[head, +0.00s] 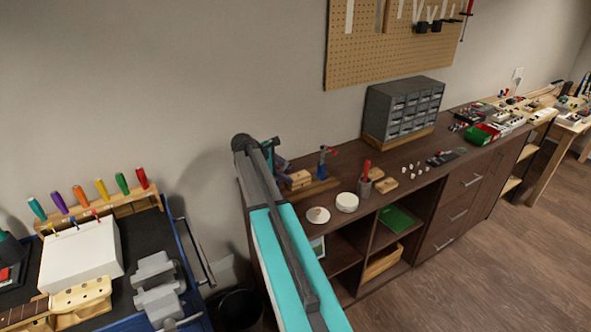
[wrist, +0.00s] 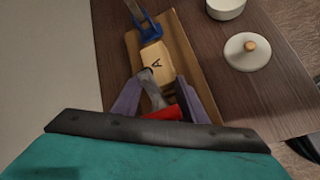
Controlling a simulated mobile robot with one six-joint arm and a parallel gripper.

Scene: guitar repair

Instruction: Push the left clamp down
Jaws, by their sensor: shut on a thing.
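In the wrist view, the left clamp (wrist: 152,92) has a grey metal arm and a red handle (wrist: 165,113). My gripper (wrist: 160,85) has its two purple-grey fingers on either side of the clamp, shut on the red handle. The lower part of the handle is hidden by the dark gripper body. Just past the clamp lies a wooden block marked "A" (wrist: 152,58) on a long wooden board (wrist: 186,62). In the head view, my arm's end largely hides the left clamp and my gripper.
Another clamp, blue, stands at the board's far end (wrist: 148,28); it also shows in the head view (head: 324,162). A white bowl (wrist: 226,8) and a white lid with a wooden knob (wrist: 247,52) lie right of the board. A grey drawer cabinet (head: 404,108) stands farther back.

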